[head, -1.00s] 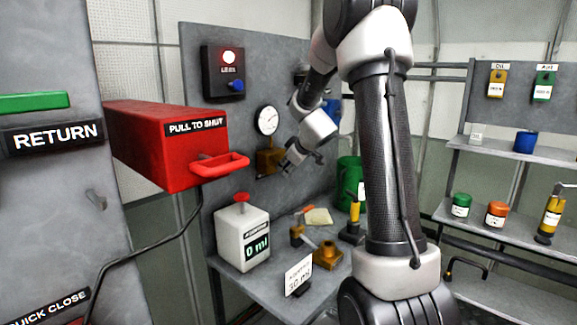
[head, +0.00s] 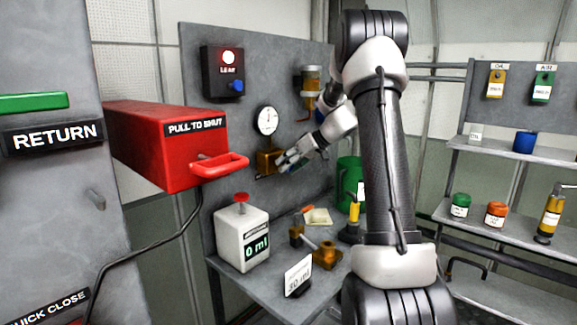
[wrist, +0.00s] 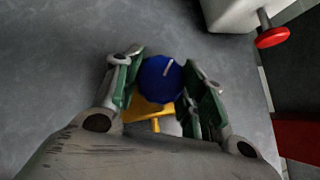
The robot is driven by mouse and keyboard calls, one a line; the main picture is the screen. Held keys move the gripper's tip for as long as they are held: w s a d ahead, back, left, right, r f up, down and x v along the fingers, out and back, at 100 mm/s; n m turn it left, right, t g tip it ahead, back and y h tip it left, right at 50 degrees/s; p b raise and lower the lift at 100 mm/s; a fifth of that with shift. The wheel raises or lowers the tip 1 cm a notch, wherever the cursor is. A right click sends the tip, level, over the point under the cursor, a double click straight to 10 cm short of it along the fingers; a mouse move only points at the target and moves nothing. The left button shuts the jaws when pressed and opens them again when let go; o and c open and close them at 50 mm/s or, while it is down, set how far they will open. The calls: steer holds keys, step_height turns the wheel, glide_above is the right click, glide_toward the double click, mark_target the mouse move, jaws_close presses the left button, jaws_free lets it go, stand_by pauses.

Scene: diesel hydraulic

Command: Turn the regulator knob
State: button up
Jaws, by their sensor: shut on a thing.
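The regulator is a brass-coloured block (head: 268,161) on the grey wall panel, under a round white gauge (head: 267,120). Its blue round knob (wrist: 158,79) with a white mark shows in the wrist view between my two green-padded fingers. My gripper (wrist: 163,88) is shut on the knob, one finger on each side. A yellow part of the regulator (wrist: 150,108) shows beside the knob. In the head view my gripper (head: 284,162) is at the right side of the brass block and covers most of the knob.
A red "PULL TO SHUT" box (head: 165,145) with a handle juts out at left. A white 0 ml container (head: 242,240) with a red top stands on the bench below. A leak lamp box (head: 223,74) is above. A green can (head: 348,177) stands right of my gripper.

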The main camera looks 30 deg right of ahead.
steer(key=m+y, duration=0.1)
steer(key=y, duration=0.1)
steer(key=m+y, duration=0.2)
steer(key=y, duration=0.1)
steer(key=shift+w+d+f+g+y, duration=0.1)
steer(key=shift+d+f+g+y, duration=0.1)
steer(key=shift+g+y, duration=0.15)
steer(key=shift+m+y, duration=1.2)
steer(key=shift+y, duration=0.05)
steer(key=shift+f+m+t+y, duration=0.15)
steer(key=shift+m+t+y, duration=0.4)
steer(key=shift+m+y, duration=0.85)
steer(key=o, duration=1)
steer(key=shift+o, duration=0.2)
steer(key=v, duration=1.2)
